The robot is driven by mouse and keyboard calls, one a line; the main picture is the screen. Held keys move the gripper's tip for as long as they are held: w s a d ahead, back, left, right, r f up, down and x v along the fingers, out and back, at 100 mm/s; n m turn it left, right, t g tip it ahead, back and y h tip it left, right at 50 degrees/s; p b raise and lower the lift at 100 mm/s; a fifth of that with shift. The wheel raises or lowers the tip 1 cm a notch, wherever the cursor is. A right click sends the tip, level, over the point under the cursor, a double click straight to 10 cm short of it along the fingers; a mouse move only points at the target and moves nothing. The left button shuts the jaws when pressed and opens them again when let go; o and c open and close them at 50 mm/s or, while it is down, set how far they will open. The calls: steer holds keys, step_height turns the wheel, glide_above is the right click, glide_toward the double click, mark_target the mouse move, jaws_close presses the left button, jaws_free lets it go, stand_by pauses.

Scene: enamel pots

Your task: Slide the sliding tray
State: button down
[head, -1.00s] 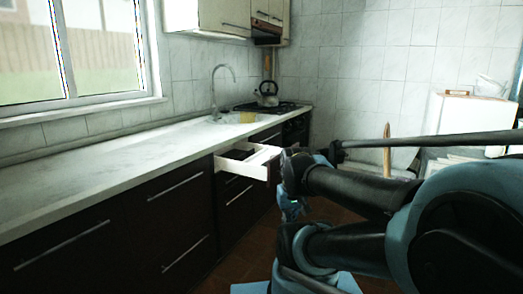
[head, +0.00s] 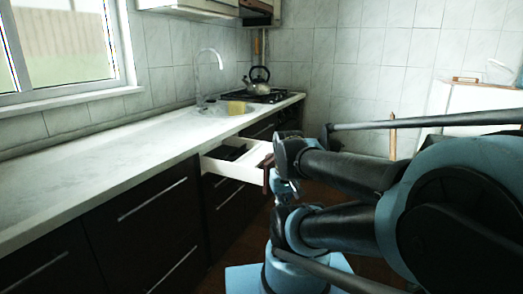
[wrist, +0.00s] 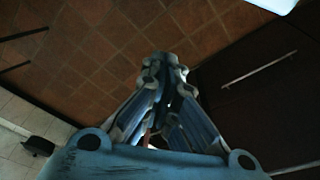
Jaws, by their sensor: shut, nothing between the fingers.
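The sliding tray (head: 232,170) is a white-sided drawer with a dark front, pulled out from under the white countertop in the head view. Dark items lie inside it, too small to make out. My gripper (head: 286,190) is just right of the drawer's front, low beside it; I cannot tell whether they touch. In the wrist view my gripper (wrist: 168,68) is shut and empty, pointing over the brown floor tiles, left of a dark cabinet front. My arm hides part of the area right of the drawer.
The countertop (head: 90,170) runs along the left wall above dark cabinets with bar handles (wrist: 258,68). A white cabinet (head: 470,100) stands at right. Tiled floor (wrist: 90,50) is open.

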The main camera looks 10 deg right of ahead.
steer(key=r, duration=0.1)
step_height(320, 180, up, 13)
steer(key=n+y, duration=0.3)
steer(key=n, duration=0.8)
glide_above(259, 157)
steer(key=x, duration=0.9)
steer(key=shift+s+d+f, duration=0.2)
steer(key=shift+s+f, duration=0.1)
steer(key=shift+f, duration=0.25)
steer(key=shift+s+d+r, duration=0.1)
steer(key=shift+s+d, duration=0.65)
steer(key=shift+d, duration=0.2)
steer(key=shift+s+d, duration=0.45)
steer(key=shift+d, duration=0.25)
